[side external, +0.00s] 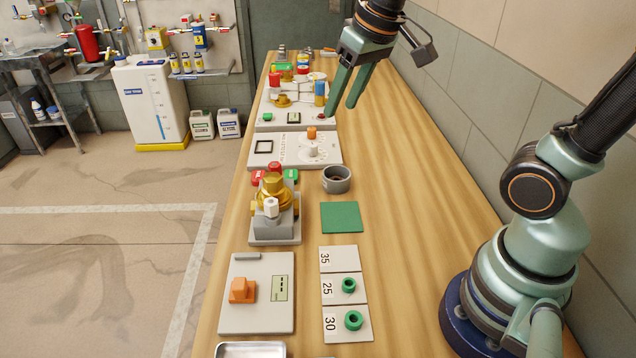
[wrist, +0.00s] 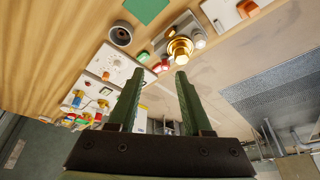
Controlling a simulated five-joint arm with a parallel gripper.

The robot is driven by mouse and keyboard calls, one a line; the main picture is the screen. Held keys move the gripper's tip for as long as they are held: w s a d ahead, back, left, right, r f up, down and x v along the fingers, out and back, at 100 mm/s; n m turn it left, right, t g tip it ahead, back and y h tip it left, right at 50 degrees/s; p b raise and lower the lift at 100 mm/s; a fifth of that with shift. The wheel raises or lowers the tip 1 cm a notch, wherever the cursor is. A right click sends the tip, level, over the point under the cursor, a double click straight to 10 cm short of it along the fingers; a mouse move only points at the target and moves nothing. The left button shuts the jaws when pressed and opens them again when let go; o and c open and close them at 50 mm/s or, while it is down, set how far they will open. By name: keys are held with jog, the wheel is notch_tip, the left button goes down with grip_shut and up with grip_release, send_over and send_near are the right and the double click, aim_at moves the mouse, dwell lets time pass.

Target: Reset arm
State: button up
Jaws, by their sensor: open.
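My gripper (side external: 353,85) hangs raised at the far end of the bench in the side view, its two green fingers pointing down. In the wrist view my gripper (wrist: 153,80) has its two green fingers spread apart with nothing between them. It is open and empty. It is above the bench (side external: 415,190) and to the right of the far panel with valves (side external: 268,108), apart from the things standing there.
A brass valve (side external: 272,190) on a grey base, a grey ring cup (side external: 336,179), a green square (side external: 340,217), a numbered board with green rings (side external: 330,259) and a panel with an orange knob (side external: 262,310) stand on the bench. A wall (side external: 480,80) bounds the right. The bench's right strip is clear.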

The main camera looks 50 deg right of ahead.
jog(key=shift+n+t, duration=0.5)
jog(key=shift+t, duration=0.2)
jog(key=s+f, duration=0.2)
jog(key=s, duration=0.3)
jog(key=shift+s+d+f, duration=0.1)
jog(key=shift+d+f, duration=0.1)
jog(key=shift+f, duration=0.2)
